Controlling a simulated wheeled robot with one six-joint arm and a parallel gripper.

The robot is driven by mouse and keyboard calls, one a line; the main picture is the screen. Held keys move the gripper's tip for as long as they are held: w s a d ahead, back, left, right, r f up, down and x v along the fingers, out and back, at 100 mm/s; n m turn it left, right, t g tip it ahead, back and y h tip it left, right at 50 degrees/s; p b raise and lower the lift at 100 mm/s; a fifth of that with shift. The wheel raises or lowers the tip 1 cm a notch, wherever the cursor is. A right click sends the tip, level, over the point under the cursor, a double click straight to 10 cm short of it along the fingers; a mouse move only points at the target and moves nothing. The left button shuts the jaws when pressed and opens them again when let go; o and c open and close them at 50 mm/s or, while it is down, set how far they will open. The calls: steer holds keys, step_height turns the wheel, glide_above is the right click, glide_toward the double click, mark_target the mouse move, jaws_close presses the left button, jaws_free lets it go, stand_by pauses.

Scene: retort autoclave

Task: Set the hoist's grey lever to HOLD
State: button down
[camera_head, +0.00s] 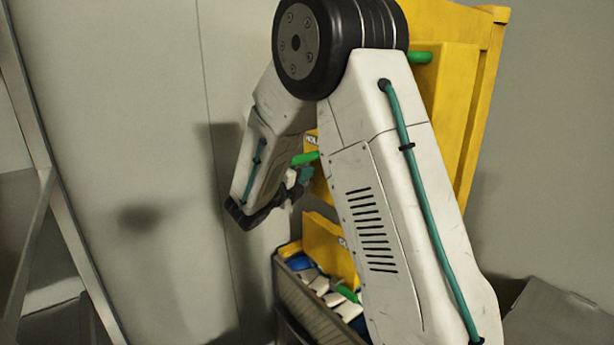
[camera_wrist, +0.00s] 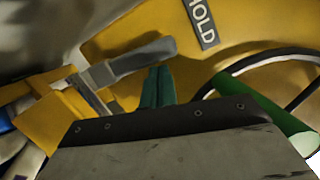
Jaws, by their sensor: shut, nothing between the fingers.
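The grey lever (camera_wrist: 125,65) shows in the wrist view, with a thick dark-grey grip slanting up to the right and a thin metal shank at its left end. A HOLD label (camera_wrist: 203,22) is on the yellow hoist (camera_wrist: 255,25), up and right of the lever's grip. My gripper (camera_wrist: 157,82) is shut and empty, its teal fingertips just below the grip's right half; I cannot tell whether they touch it. In the head view my gripper (camera_head: 303,177) is beside the yellow hoist (camera_head: 490,85), much of which my arm hides. I cannot make out the lever there.
A green bar (camera_wrist: 268,110) sticks out close on the right of my gripper in the wrist view, with a dark curved cable behind it. Below my gripper in the head view stands a metal basket (camera_head: 305,305) with several pouches. A pale wall (camera_head: 150,150) is left.

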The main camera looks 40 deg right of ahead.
steer(key=s+a+n, duration=0.2)
steer(key=s+a, duration=0.5)
steer(key=a, duration=0.3)
steer(key=w+d, duration=0.6)
steer(key=d, duration=0.3)
steer(key=shift+w+d+y, duration=0.3)
steer(key=shift+w+d, duration=0.05)
steer(key=shift+w, duration=0.05)
